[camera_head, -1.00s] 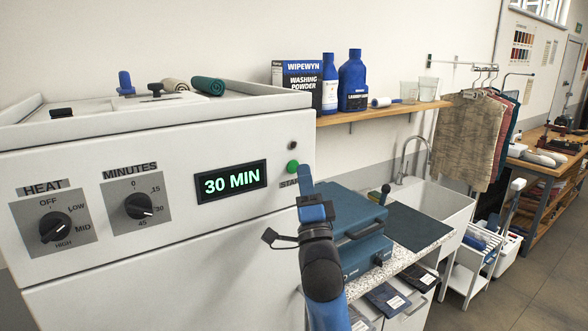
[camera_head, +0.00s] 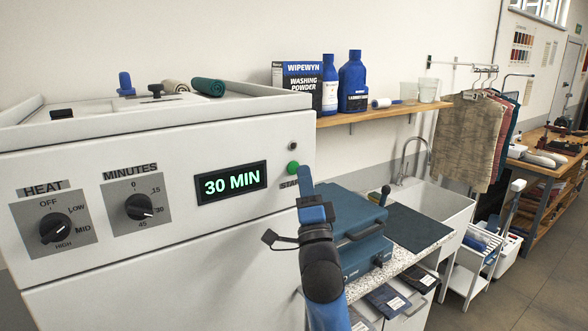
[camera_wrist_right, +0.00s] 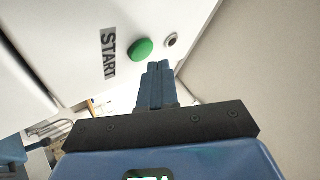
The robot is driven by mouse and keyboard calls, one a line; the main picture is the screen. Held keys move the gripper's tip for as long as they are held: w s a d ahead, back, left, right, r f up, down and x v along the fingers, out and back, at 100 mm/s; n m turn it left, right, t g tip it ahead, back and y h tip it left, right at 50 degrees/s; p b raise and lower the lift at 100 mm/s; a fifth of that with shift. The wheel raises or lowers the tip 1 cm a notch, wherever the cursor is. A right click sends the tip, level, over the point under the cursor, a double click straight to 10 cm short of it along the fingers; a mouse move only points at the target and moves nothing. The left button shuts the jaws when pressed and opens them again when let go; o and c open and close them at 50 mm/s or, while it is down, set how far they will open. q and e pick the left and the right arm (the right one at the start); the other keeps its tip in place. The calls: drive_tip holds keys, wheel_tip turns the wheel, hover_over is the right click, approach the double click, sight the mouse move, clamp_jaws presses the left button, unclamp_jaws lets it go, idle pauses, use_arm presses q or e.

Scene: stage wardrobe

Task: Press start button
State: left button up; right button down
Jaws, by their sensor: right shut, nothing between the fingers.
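The green start button (camera_head: 293,168) is on the right end of the white machine's front panel (camera_head: 240,215), above a START label that my gripper partly hides. In the right wrist view the green button (camera_wrist_right: 142,49) shows just beyond the fingertips, with the START label (camera_wrist_right: 108,53) beside it. My right gripper (camera_head: 305,172) is shut and empty. Its tips (camera_wrist_right: 158,66) are close to the button, slightly off to one side; I cannot tell whether they touch the panel. The display (camera_head: 231,182) reads 30 MIN in green. My left gripper is not in view.
A heat knob (camera_head: 54,228) and a minutes knob (camera_head: 139,206) are on the panel's left. A wooden shelf (camera_head: 390,112) with bottles and a washing powder box (camera_head: 298,88) is on the wall.

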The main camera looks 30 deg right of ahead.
drive_tip(key=shift+w+y, duration=0.1)
drive_tip(key=shift+y, duration=0.2)
idle(0.5)
drive_tip(key=shift+w+b, duration=0.3)
drive_tip(key=shift+b, duration=0.35)
drive_tip(key=shift+w+b, duration=0.35)
drive_tip(key=shift+b, duration=0.1)
idle(0.5)
drive_tip(key=shift+s, duration=0.1)
idle(0.3)
drive_tip(key=shift+s, duration=0.65)
drive_tip(key=shift+s, duration=0.1)
drive_tip(key=shift+s+d+p, duration=0.2)
drive_tip(key=shift+s+p, duration=0.3)
drive_tip(key=shift+s, duration=1.9)
